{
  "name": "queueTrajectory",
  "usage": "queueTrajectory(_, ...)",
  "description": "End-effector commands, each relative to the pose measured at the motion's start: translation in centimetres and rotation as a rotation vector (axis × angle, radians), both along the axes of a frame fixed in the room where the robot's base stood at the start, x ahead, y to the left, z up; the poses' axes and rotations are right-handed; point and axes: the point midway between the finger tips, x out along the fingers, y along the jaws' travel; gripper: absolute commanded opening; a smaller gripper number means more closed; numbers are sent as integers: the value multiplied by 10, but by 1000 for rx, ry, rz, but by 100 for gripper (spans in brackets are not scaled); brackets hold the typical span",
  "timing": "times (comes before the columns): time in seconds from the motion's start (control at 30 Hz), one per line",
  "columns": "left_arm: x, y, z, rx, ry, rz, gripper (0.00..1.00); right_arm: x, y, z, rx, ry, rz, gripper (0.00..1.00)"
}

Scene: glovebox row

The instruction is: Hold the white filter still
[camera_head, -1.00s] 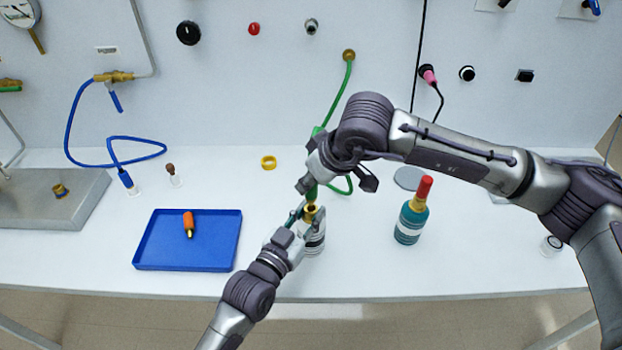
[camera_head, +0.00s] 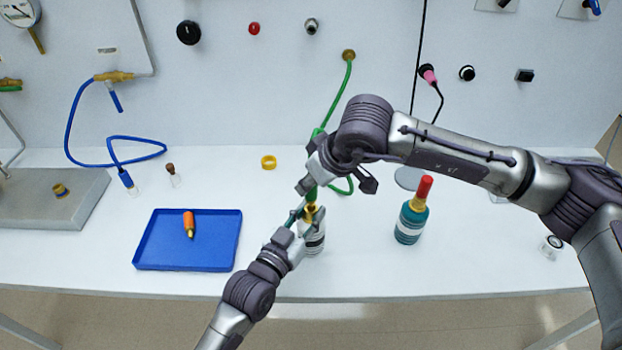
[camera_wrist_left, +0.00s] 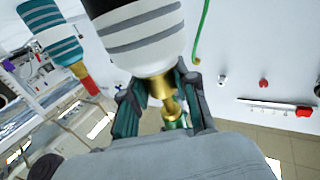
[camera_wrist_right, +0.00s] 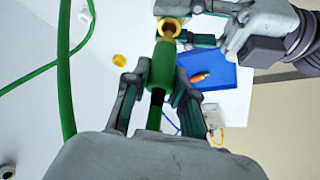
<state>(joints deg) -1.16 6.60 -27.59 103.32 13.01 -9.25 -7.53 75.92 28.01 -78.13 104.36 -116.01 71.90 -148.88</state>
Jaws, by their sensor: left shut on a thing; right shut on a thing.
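The white filter (camera_head: 315,241) with grey stripes stands at the middle of the table, partly hidden by my left arm. In the left wrist view its striped body (camera_wrist_left: 140,35) and brass neck show. My left gripper (camera_head: 306,214) is shut on the white filter at its brass neck. My right gripper (camera_head: 312,188) is just above, shut on a green hose connector (camera_wrist_right: 161,68). In the right wrist view the connector's end is right at the brass top (camera_wrist_right: 170,27) of the filter. I cannot tell whether they are joined.
A teal striped filter with a red cap (camera_head: 411,220) stands to the right. A blue tray (camera_head: 160,257) holding an orange plug (camera_head: 189,222) lies to the left. A yellow ring (camera_head: 268,162) lies behind. The green hose (camera_head: 341,95) runs up to the back wall.

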Motion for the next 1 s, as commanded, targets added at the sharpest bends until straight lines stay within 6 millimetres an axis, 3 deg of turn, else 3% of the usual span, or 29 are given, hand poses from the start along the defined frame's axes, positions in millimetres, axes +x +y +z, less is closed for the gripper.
queueTrajectory(1.0,0,0,-1,1,2,0,0,0,0,-26,-1,0,-1,0)
